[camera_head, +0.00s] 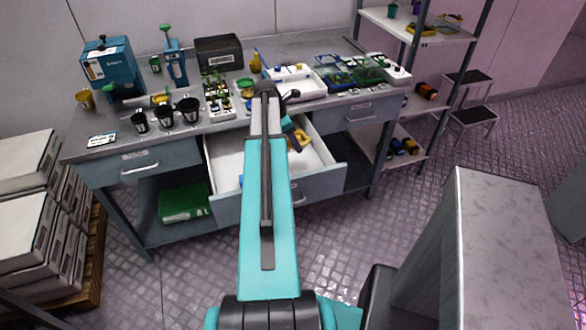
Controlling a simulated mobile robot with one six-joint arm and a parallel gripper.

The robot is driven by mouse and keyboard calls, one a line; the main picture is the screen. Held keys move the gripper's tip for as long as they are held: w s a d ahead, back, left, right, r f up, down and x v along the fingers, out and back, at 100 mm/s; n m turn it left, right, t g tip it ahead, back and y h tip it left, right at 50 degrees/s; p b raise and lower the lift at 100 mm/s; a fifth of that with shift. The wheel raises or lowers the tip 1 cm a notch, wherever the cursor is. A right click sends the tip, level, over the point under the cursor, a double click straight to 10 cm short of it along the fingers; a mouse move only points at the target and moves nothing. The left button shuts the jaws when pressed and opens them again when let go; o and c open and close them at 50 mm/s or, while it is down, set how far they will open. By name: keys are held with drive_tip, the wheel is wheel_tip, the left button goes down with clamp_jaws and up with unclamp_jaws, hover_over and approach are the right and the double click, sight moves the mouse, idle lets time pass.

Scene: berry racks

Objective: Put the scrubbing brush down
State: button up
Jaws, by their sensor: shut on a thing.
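My arm reaches forward over the workbench, and its far end bends down over the open drawer (228,165). My gripper (296,139) is small and dark in this view, above the right part of the drawer. It is shut on a yellow thing that looks like the scrubbing brush (302,138). The arm and gripper hide part of the brush. I cannot tell whether the brush touches the drawer floor.
The bench top (320,47) carries black cups, a blue dispenser (110,65), a dark box (219,53), a white tray (302,88) and clear tubs. The pale drawer floor is mostly bare left of my arm. A shelf rack (415,30) stands right of the bench.

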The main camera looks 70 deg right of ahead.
drive_tip(key=shift+s+d, duration=0.2)
drive_tip(key=shift+s, duration=0.3)
drive_tip(key=shift+f, duration=0.1)
drive_tip(key=shift+f+p, duration=0.75)
drive_tip(key=shift+f, duration=2.35)
drive_tip(key=shift+f+p, duration=0.5)
drive_tip(key=shift+f, duration=1.35)
drive_tip(key=shift+f, duration=0.15)
drive_tip(key=o, duration=0.9)
